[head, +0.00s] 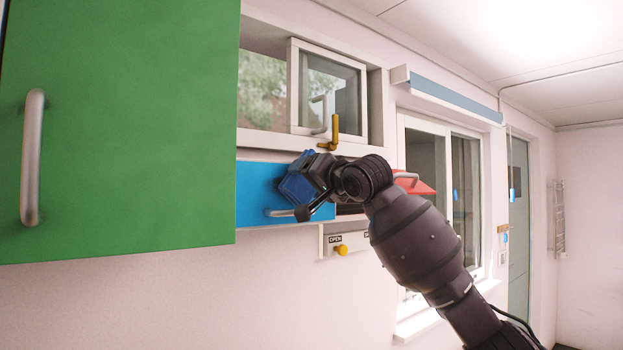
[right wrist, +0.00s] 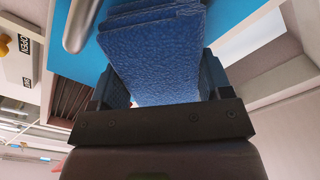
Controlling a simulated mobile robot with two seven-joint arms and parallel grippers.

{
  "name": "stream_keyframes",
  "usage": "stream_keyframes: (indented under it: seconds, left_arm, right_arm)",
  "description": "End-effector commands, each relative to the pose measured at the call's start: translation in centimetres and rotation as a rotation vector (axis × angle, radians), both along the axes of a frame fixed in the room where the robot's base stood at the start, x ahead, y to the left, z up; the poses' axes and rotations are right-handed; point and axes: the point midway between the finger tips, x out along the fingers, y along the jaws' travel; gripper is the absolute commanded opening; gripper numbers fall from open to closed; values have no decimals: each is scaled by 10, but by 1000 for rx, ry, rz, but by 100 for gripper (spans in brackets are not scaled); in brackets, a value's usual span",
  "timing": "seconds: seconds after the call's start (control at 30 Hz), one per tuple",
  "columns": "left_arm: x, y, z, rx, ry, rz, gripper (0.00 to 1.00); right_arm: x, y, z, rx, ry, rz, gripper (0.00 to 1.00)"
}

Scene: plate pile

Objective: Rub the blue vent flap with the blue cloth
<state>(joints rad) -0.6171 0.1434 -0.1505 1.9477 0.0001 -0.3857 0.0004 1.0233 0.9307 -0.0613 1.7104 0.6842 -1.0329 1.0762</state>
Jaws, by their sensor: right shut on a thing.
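The blue vent flap (head: 257,192) is a bright blue panel on the wall below the small upper window, with a metal handle along its lower edge. It also shows in the right wrist view (right wrist: 222,22), with part of the handle (right wrist: 80,25). My right gripper (head: 302,187) is in front of the flap and shut on the darker blue cloth (right wrist: 160,60), a folded block between its fingers. In the head view the cloth (head: 296,180) overlaps the flap; I cannot tell whether they touch. My left gripper is not in view.
A green cabinet door (head: 130,130) with a vertical handle fills the left. A yellow window handle (head: 333,132) is just above my right gripper. A red flap (head: 417,187) is to the right. A sliding plate with a yellow knob (head: 342,250) is below.

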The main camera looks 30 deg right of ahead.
Motion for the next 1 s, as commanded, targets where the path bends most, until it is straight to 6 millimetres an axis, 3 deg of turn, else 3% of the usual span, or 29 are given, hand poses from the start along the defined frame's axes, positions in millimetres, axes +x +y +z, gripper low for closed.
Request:
stream_keyframes:
  seconds: [0.03, 1.0]
  left_arm:
    - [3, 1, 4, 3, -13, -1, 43]
    - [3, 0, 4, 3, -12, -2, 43]
  right_arm:
    - [6, 9, -17, -1, 40, 8, 34]
    - [-1, 64, -17, 2, 40, 13, 34]
